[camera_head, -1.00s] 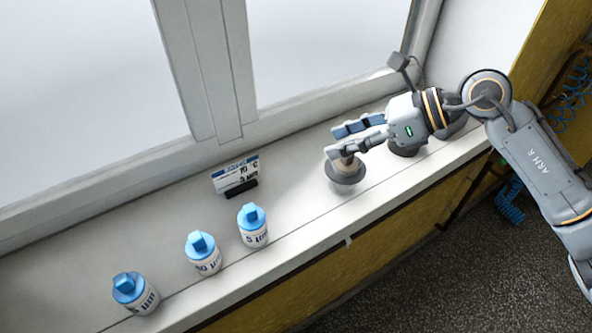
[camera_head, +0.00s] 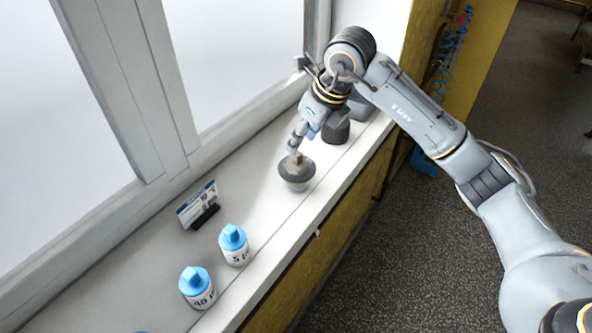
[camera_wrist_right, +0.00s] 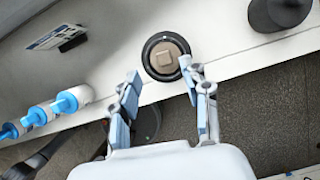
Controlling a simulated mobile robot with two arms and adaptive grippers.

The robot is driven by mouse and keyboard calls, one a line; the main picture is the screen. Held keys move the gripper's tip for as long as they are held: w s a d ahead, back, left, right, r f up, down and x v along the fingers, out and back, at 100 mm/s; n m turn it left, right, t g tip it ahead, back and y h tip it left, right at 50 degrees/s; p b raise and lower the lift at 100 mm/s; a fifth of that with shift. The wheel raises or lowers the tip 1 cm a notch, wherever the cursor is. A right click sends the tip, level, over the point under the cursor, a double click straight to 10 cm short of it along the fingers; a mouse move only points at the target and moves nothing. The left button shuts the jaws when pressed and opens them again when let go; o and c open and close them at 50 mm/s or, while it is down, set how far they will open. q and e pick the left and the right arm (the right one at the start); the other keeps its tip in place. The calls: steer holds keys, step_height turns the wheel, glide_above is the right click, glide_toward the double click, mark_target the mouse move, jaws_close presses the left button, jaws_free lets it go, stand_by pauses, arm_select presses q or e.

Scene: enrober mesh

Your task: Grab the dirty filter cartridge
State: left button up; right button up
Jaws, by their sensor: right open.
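In the right wrist view the cartridge's tan knob (camera_wrist_right: 166,58) shows from above inside a black ring, just beyond the fingertips. My right gripper (camera_head: 294,143) is just behind the knob in the head view, its fingers pointing down at it. In the right wrist view its blue-padded fingers (camera_wrist_right: 160,74) are apart with nothing held between them. Whether a fingertip touches the cup cannot be told. My left gripper is not in view.
Blue-capped white cartridges marked 5 (camera_head: 235,246) and 40 (camera_head: 197,288) stand at the left on the ledge (camera_head: 258,205). A label card (camera_head: 198,205) stands behind them. A dark round housing (camera_head: 336,128) is beside my right gripper. The ledge drops off at its front edge.

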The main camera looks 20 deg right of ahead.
mark_target(298, 154)
steer(key=shift+w+f, duration=0.15)
steer(key=shift+f, duration=0.45)
steer(key=x, duration=0.1)
steer(key=p+x, duration=0.1)
steer(key=x, duration=0.1)
steer(key=shift+w+d+f, duration=0.1)
steer(key=shift+d+f, duration=0.05)
steer(key=shift+f, duration=0.15)
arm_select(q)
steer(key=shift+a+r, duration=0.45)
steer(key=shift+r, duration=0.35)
arm_select(e)
steer(key=shift+w+f, duration=0.15)
steer(key=shift+f, duration=0.3)
jaws_close()
